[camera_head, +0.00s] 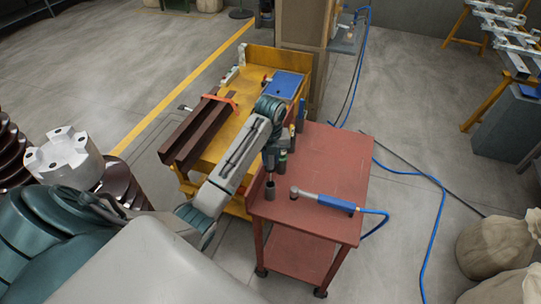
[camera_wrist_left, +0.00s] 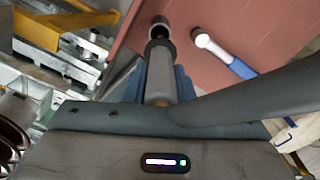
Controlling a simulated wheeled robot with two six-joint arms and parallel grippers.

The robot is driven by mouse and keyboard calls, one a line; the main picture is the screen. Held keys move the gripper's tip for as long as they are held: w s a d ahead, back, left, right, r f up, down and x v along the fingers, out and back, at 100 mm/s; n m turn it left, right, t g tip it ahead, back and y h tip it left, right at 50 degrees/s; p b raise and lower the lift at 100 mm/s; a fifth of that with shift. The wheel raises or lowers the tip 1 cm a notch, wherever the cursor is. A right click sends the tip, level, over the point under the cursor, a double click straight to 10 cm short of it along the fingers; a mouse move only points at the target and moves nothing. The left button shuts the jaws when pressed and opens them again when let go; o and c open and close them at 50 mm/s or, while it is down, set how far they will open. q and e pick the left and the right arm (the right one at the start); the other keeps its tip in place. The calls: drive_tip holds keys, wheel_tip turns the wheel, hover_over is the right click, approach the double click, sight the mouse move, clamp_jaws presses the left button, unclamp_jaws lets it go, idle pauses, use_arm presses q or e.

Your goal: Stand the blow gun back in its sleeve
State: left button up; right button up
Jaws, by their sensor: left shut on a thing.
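My left gripper (camera_head: 271,150) is above the near left corner of the red cart, pointing down. It is shut on the blow gun (camera_head: 270,165), a dark grey tool that is partly hidden by the gripper. In the left wrist view the blow gun (camera_wrist_left: 159,75) shows as a grey cylinder pointing away from the jaws. The sleeve (camera_head: 270,191), a short dark cup, stands on the cart below it. In the wrist view its dark round mouth (camera_wrist_left: 160,24) shows just beyond the blow gun's tip; I cannot tell whether the tip is inside. My right gripper is not in view.
A silver-headed tool with a blue handle (camera_head: 335,203) lies on the red cart (camera_head: 335,160), right of the sleeve, its blue hose running off the edge. Upright holders (camera_head: 282,160) line the cart's left edge. A yellow bench (camera_head: 235,130) stands behind.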

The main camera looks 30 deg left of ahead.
sight(271, 168)
use_arm(q)
drive_tip(key=shift+f+b, duration=0.7)
drive_tip(key=shift+f, duration=1.5)
drive_tip(key=shift+f+b, duration=0.8)
drive_tip(key=shift+f, duration=1.4)
drive_tip(key=o, duration=1.1)
drive_tip(key=shift+c, duration=0.2)
wheel_tip(271, 168, up, 4)
drive_tip(key=shift+r+b, duration=0.15)
drive_tip(key=shift+b, duration=0.75)
wheel_tip(271, 168, up, 5)
drive_tip(key=p, duration=0.3)
drive_tip(key=shift+r, duration=0.1)
drive_tip(key=shift+r+p, duration=0.7)
drive_tip(key=shift+p, duration=0.25)
